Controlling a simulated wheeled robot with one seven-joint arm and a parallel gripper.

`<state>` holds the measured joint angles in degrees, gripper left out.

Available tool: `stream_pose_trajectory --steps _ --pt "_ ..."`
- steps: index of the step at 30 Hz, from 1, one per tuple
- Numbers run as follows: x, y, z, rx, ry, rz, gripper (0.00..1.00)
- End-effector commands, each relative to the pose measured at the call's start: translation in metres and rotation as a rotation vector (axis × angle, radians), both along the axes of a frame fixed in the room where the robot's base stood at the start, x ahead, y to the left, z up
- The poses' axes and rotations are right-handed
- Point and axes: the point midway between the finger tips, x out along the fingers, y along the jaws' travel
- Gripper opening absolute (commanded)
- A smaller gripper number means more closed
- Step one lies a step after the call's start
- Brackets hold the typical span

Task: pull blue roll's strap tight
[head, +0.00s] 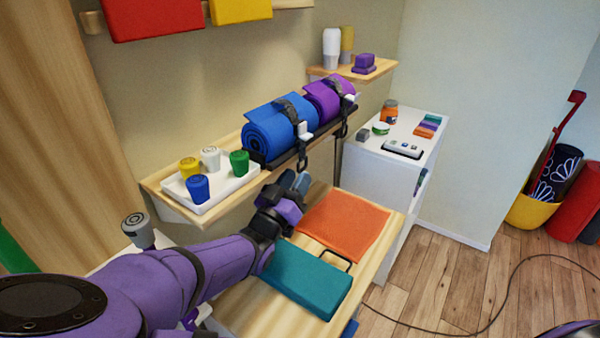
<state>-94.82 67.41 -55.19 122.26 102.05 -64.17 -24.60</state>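The blue roll (272,128) lies on the wall shelf. A dark strap (287,108) goes around it, with a white buckle (305,130) at its front right. The strap's dark tail (302,152) hangs down past the shelf edge. My gripper (293,181) is just below the tail's lower end, over the wooden table. Its grey-blue fingers point up towards the shelf. I cannot tell whether they touch the tail, or how far apart they are.
A purple roll (322,101) with its own strap lies right of the blue one. A white tray (215,200) with several coloured pots stands at the shelf's left. An orange cloth (345,226) and a teal block (306,280) lie on the wooden table below. A white cabinet (375,185) stands behind.

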Motion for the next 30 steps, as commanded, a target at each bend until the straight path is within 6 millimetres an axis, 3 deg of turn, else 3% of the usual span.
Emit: stream_pose_trajectory --steps 6,16,21,27,30 --pt "0.015 -0.010 0.007 -0.001 0.000 0.000 0.34" --pt "0.017 -0.011 0.008 0.000 0.000 0.000 0.34" --pt "0.017 -0.011 0.008 0.000 0.000 0.001 0.00" --pt "0.017 -0.011 0.007 -0.001 0.001 0.001 0.00" --pt "0.018 -0.011 -0.004 -0.002 0.003 0.000 0.00"
